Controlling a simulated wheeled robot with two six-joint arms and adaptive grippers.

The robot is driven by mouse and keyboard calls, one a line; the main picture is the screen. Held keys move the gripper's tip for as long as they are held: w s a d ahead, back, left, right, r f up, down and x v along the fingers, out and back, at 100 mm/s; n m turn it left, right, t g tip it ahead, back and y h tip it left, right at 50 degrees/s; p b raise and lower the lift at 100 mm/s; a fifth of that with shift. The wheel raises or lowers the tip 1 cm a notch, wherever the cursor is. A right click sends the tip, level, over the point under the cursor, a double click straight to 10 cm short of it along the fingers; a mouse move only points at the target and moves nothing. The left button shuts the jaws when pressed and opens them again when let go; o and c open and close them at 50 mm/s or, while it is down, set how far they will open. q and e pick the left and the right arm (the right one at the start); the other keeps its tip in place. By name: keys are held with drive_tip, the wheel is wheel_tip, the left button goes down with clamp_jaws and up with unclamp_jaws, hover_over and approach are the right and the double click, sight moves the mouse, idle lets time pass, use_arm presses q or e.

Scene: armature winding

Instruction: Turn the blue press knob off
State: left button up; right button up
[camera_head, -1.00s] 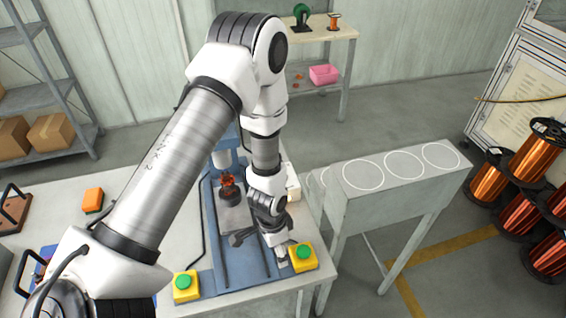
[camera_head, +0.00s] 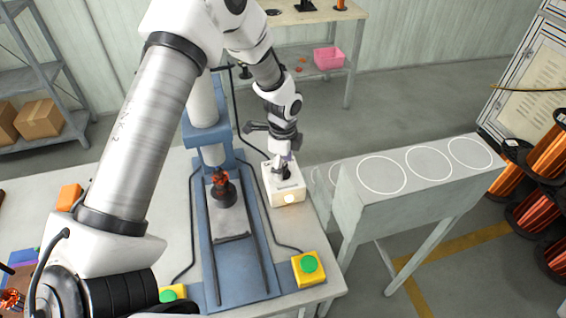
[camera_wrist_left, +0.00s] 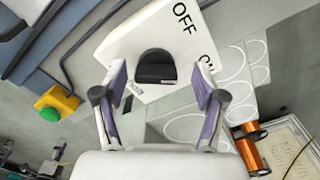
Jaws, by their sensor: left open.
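The blue press (camera_head: 205,130) stands on the table with a dark part with a red top (camera_head: 222,188) on its bed. Beside it, right, is a white control box (camera_head: 286,194) with a glowing lamp on its front. My left gripper (camera_head: 283,163) is above this box, pointing down. In the left wrist view the box (camera_wrist_left: 135,37) shows OFF and ON lettering and a black knob (camera_wrist_left: 156,66). The left gripper's open fingers (camera_wrist_left: 159,78) appear on both sides of the knob, with gaps. Whether they reach down around it I cannot tell. The right gripper is not in view.
A yellow box with a green button (camera_head: 308,266) sits at the table's front right; another (camera_head: 172,293) is at the front left. Cables run along the press. A grey stand with white circles (camera_head: 415,180) is to the right, with copper spools (camera_head: 535,195) beyond.

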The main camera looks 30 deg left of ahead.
use_arm(q)
drive_tip(key=shift+f, duration=0.1)
drive_tip(key=shift+s+d, duration=0.1)
drive_tip(key=shift+s+d+r, duration=0.1)
drive_tip(key=shift+s+r, duration=0.05)
drive_tip(key=shift+r, duration=0.15)
drive_tip(key=shift+c, duration=1.3)
drive_tip(key=c, duration=0.6)
drive_tip(key=shift+c, duration=1.4)
drive_tip(key=shift+f, duration=0.1)
